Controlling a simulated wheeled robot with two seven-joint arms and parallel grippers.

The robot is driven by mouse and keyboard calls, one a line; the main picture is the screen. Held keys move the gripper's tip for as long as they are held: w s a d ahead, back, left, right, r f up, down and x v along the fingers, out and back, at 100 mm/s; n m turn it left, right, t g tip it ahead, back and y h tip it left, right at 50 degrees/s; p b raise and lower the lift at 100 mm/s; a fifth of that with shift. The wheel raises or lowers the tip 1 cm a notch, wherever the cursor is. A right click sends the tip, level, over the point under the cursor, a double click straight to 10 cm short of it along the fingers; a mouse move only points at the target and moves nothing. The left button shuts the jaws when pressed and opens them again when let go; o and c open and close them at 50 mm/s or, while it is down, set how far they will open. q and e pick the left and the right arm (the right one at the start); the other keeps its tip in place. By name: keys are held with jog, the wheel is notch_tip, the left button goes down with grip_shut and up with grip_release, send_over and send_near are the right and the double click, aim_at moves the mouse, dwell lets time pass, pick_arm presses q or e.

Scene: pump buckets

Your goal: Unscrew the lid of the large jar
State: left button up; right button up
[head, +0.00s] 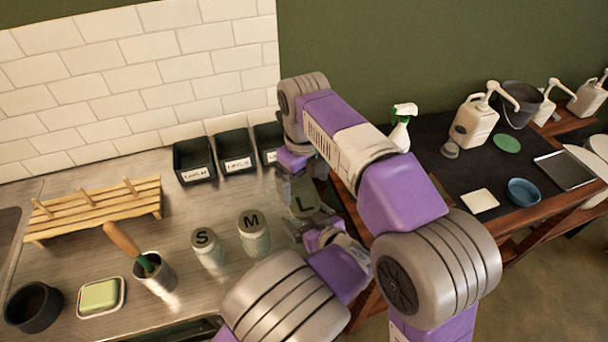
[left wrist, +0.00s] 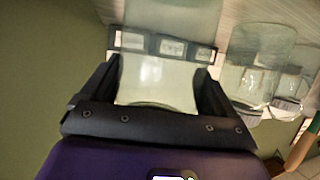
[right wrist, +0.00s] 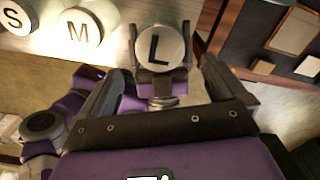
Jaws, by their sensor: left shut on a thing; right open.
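The large jar has a light lid marked L (head: 304,205), partly hidden by my arms in the head view. In the right wrist view its lid (right wrist: 160,47) faces the camera. My left gripper (head: 318,232) is shut on the jar's clear body (left wrist: 155,82), with one finger on each side in the left wrist view. My right gripper (right wrist: 160,70) is open and empty. Its fingers point toward the lid from a short distance, apart from it. In the head view the right arm arches over the counter, and its gripper (head: 298,182) hangs close to the jar.
Jars marked M (head: 253,228) and S (head: 207,243) stand left of the large jar. Black labelled bins (head: 235,153) stand behind. A wooden rack (head: 95,210), a utensil cup (head: 155,275) and a soap dish (head: 101,297) are farther left. A dark table (head: 460,178) with containers is right.

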aim_at(304, 204)
notch_tip(304, 204, down, 6)
jog(key=shift+f, duration=0.25)
jog(key=c, duration=1.1)
jog(key=n, duration=0.7)
jog(key=o, duration=1.1)
jog(key=shift+s, duration=0.1)
jog(key=shift+o, duration=0.2)
jog(key=shift+r, duration=0.1)
